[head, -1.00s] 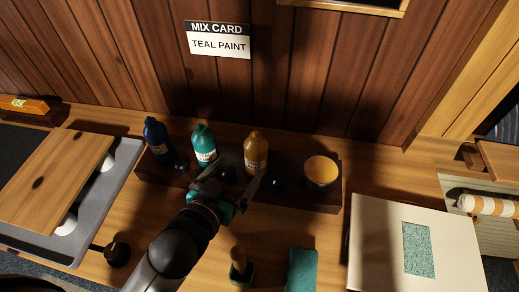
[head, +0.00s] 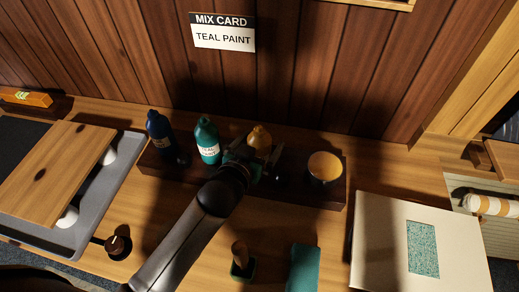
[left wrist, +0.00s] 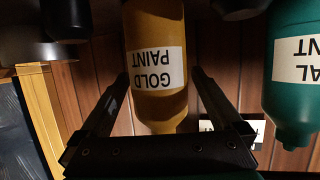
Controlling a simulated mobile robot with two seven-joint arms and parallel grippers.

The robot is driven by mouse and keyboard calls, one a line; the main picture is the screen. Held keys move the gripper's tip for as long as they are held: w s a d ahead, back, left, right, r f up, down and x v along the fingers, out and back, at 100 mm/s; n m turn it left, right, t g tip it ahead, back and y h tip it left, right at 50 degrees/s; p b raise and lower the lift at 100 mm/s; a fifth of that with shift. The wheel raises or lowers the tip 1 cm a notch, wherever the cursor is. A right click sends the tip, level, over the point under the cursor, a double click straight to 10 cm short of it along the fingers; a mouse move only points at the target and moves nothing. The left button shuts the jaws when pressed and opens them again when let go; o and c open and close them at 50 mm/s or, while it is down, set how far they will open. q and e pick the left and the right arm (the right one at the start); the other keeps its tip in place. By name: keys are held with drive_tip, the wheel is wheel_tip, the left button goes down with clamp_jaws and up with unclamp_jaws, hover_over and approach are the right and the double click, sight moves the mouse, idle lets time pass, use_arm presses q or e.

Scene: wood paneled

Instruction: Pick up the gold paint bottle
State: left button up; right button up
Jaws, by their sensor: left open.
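The gold paint bottle (head: 259,138) stands on the dark wooden rack (head: 325,196) against the wall, partly hidden behind my left gripper (head: 255,162) in the head view. In the left wrist view the gold paint bottle (left wrist: 158,95) appears upside down with its label showing, between the two fingers of my left gripper (left wrist: 158,85). The fingers are open, one on each side of it; I cannot tell whether either touches it. My right gripper is not in view.
The teal paint bottle (head: 208,140) stands close on the left, with a blue bottle (head: 159,135) beyond it. An open-topped tub (head: 325,168) is on the right.

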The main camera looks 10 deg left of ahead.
use_arm(q)
drive_tip(key=shift+x, duration=1.1)
drive_tip(key=shift+c, duration=0.2)
clamp_jaws()
